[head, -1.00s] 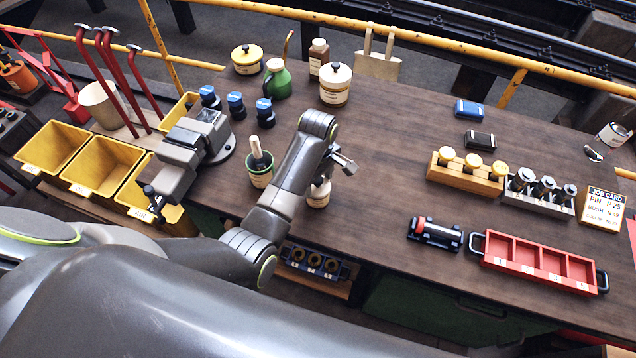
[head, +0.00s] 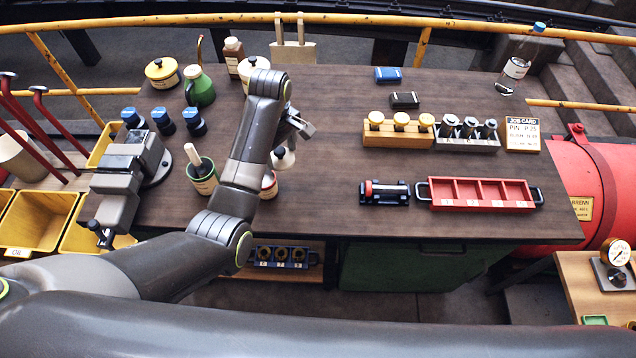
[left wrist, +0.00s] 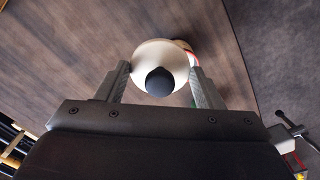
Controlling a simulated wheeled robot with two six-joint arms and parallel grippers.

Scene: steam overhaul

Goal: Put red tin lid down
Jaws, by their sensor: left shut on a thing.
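My left gripper (head: 293,136) is shut on the red tin's lid, a pale cream lid (head: 284,158) with a dark knob. In the left wrist view the lid (left wrist: 159,56) sits between the two fingers (left wrist: 158,88), knob towards the camera. The red tin (head: 269,186) stands on the bench below and beside the lid, partly hidden by my left arm. In the left wrist view a sliver of red and white shows behind the lid's right side. I cannot tell how large the gap between lid and tin is. My right gripper is not in view.
A green pot with a brush (head: 203,180) stands left of my arm. A green oil can (head: 199,88), a yellow-lidded tin (head: 162,73) and another cream tin (head: 247,70) stand behind. A red tray (head: 480,205) is at right. The bench middle (head: 330,150) is clear.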

